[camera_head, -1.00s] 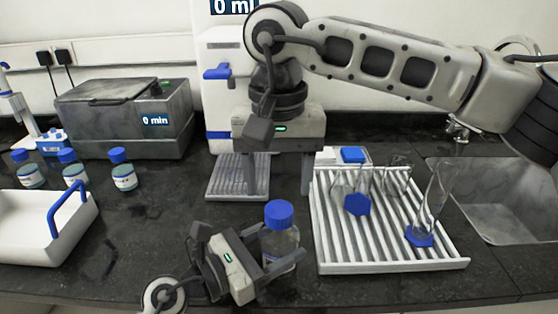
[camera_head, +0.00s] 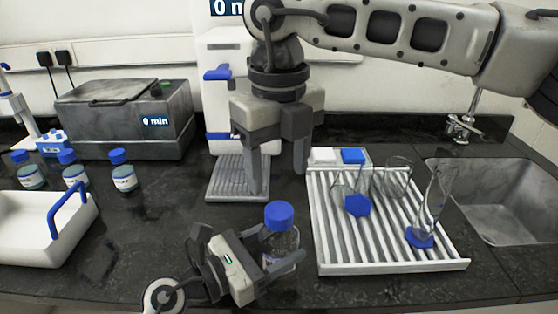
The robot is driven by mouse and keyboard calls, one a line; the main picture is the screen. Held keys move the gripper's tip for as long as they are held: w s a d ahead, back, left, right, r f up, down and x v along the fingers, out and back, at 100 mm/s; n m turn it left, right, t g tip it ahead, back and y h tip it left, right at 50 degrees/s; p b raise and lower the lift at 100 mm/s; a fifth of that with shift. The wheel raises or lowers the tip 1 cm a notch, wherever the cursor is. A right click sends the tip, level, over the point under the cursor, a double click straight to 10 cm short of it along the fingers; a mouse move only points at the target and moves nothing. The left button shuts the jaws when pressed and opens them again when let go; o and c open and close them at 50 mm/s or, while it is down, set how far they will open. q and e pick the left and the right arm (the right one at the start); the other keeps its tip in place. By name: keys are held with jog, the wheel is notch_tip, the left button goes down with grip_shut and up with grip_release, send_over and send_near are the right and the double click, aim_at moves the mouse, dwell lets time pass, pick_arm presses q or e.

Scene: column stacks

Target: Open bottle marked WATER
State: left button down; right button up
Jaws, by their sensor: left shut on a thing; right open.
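A clear bottle (camera_head: 283,245) with a blue cap (camera_head: 280,214) stands upright at the front middle of the counter. Its label cannot be read. My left gripper (camera_head: 281,250) is shut on the bottle's body from the left, below the cap. My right gripper (camera_head: 278,185) hangs from above with its fingers pointing down, open and empty. It appears behind and above the capped bottle, with its two fingers spread to either side. Several blue-capped bottles (camera_head: 123,177) stand at the left; their labels are too small to read.
A white rack (camera_head: 390,268) with glassware, including a cylinder (camera_head: 432,205), stands right of the bottle. A sink (camera_head: 500,200) is at the far right. A white tray with a blue handle (camera_head: 20,255) is at the left. A grey bath (camera_head: 125,120) stands behind.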

aim_at(279, 209)
jog(key=shift+r+m, duration=0.1)
jog(key=shift+m, duration=1.3)
notch_tip(279, 209, down, 8)
jog(key=c, duration=1.1)
jog(key=shift+o, duration=0.2)
jog(key=n, duration=0.5)
jog(key=shift+n, duration=0.3)
jog(key=n, duration=0.3)
jog(key=shift+n, duration=0.4)
